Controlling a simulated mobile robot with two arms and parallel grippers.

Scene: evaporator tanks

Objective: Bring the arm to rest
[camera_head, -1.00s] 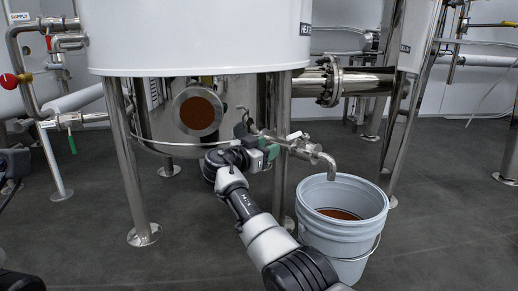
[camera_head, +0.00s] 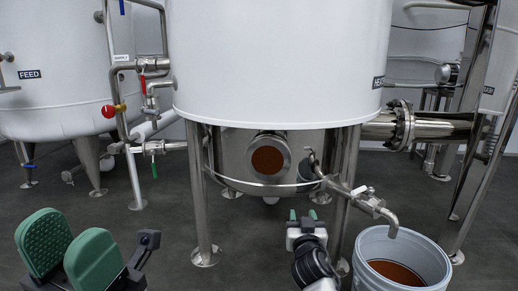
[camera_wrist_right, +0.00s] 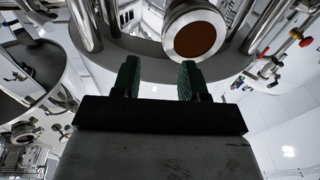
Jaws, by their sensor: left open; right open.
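My right gripper (camera_head: 303,216) is open and empty in the head view. It is below the tank's outlet pipe and clear of the valve (camera_head: 366,198). Its two green fingers stand apart in the right wrist view (camera_wrist_right: 159,80), with nothing between them. My left gripper (camera_head: 70,250) is open and empty at the lower left of the head view, with large green finger pads. The outlet pipe's spout (camera_head: 390,220) bends down over a white bucket (camera_head: 446,262) holding brown liquid (camera_head: 396,272).
A large white tank (camera_head: 275,60) stands on metal legs (camera_head: 202,200), with a round sight glass (camera_head: 267,160) below it. A feed tank (camera_head: 55,80) stands at the left. A red-handled valve (camera_head: 109,111) is between them. Dark floor (camera_head: 170,265) is open in front.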

